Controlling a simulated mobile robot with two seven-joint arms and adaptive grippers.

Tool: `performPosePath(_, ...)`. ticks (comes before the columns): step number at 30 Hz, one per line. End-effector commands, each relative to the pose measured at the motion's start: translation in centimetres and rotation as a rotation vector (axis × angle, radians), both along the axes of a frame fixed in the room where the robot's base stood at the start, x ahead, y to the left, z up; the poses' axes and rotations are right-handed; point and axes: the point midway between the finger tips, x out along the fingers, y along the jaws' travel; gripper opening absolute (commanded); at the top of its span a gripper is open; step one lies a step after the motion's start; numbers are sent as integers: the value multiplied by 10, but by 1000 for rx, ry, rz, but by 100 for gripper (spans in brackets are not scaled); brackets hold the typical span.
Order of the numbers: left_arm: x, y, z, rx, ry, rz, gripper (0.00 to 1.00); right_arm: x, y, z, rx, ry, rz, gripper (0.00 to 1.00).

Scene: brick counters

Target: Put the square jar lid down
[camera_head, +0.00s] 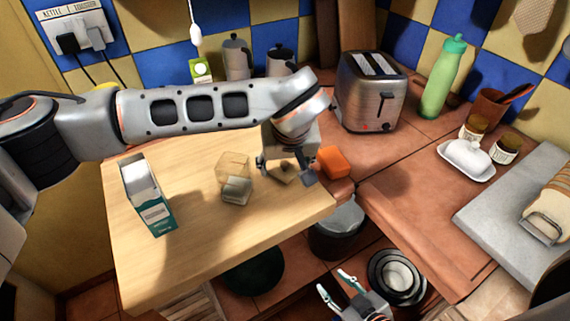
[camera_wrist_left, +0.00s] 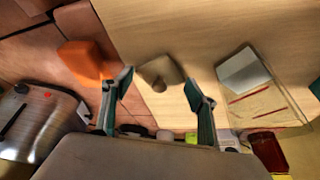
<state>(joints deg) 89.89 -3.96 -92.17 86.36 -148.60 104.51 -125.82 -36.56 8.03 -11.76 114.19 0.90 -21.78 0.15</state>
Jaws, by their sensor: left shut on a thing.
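The square jar lid (camera_wrist_left: 158,75) is a small tan-brown square with a round knob. My left gripper (camera_head: 286,170) is shut on it just above or at the wooden top; I cannot tell whether it touches the wood. In the left wrist view the lid sits between the two fingertips of the left gripper (camera_wrist_left: 161,86). In the head view the fingers partly hide the lid (camera_head: 282,174). A clear square jar (camera_head: 234,170) with pale contents stands left of the gripper, and also shows in the wrist view (camera_wrist_left: 262,108). My right gripper (camera_head: 336,283) is open and empty, low in front of the counter.
An orange block (camera_head: 335,162) lies close right of the left gripper. A carton (camera_head: 151,205) stands on the wooden top (camera_head: 190,255) at left. A toaster (camera_head: 371,95), green bottle (camera_head: 442,80) and butter dish (camera_head: 466,160) stand on the tiled counter. Bare wood lies in front of the jar.

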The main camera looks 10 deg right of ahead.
Motion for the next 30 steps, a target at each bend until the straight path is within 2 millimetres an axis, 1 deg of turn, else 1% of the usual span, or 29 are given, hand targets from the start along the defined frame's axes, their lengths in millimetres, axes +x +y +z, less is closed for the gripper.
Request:
performPosePath(5, 0, 0, -2, 1, 0, 0, 42, 0, 0, -1, -1, 1, 0, 40)
performPosePath(6, 0, 0, -3, 1, 0, 0, 60, 0, 0, -1, -1, 1, 0, 40)
performPosePath(7, 0, 0, -3, 1, 0, 0, 65, 0, 0, -1, -1, 1, 0, 40)
performPosePath(18, 0, 0, 0, -1, 0, 0, 65, 0, 0, 0, -1, 0, 1, 40)
performPosePath(20, -1, 0, 5, -1, -2, -1, 65, 0, 0, 1, -1, 0, 1, 40)
performPosePath(23, -5, 0, 19, 0, -5, -2, 65, 0, 0, 1, 0, 1, 0, 40)
performPosePath(30, -24, 2, 65, 0, -7, -1, 65, -1, 1, 2, 4, 3, -1, 40)
